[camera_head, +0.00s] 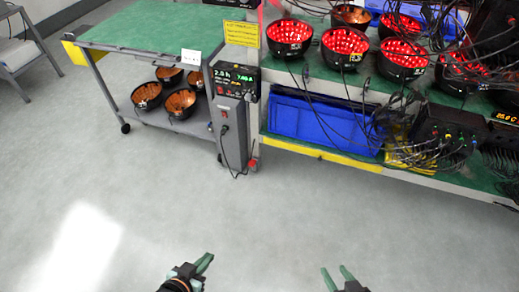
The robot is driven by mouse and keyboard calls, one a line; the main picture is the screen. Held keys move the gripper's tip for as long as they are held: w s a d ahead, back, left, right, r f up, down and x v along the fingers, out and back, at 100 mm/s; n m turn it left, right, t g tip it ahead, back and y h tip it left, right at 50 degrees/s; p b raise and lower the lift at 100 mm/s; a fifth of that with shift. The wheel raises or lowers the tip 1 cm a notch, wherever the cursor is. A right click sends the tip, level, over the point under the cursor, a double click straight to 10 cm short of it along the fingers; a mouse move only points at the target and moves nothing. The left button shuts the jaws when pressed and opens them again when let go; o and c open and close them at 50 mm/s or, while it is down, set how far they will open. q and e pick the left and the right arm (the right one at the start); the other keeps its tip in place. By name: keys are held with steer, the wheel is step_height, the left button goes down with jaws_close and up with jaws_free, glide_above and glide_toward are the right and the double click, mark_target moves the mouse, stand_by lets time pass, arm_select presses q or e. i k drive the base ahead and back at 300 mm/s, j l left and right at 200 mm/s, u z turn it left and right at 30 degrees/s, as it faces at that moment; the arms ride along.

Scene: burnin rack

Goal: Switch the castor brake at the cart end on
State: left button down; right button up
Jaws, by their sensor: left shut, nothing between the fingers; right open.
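The cart (125,50) with a green top and a lower shelf stands at the upper left. A dark castor (125,128) shows under its left end; its brake is too small to make out. A small red part (253,163) sits near the floor beside the grey post unit; I cannot tell whether it is a castor brake. My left gripper (207,260) is shut and empty over open floor at the bottom. My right gripper (335,273) is open and empty to the right of it. Both are well apart from the cart.
A grey post unit (230,130) with a display and a hanging cable stands by the cart's right end. The rack (320,152) to the right holds red-lit bowls, a blue bin (320,120) and many cables. The floor in front is clear.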

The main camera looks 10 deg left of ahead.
mark_target(252, 163)
steer(key=i+z, duration=0.15)
steer(key=i, duration=0.8)
steer(key=i+j+z, duration=0.1)
steer(key=i, duration=0.8)
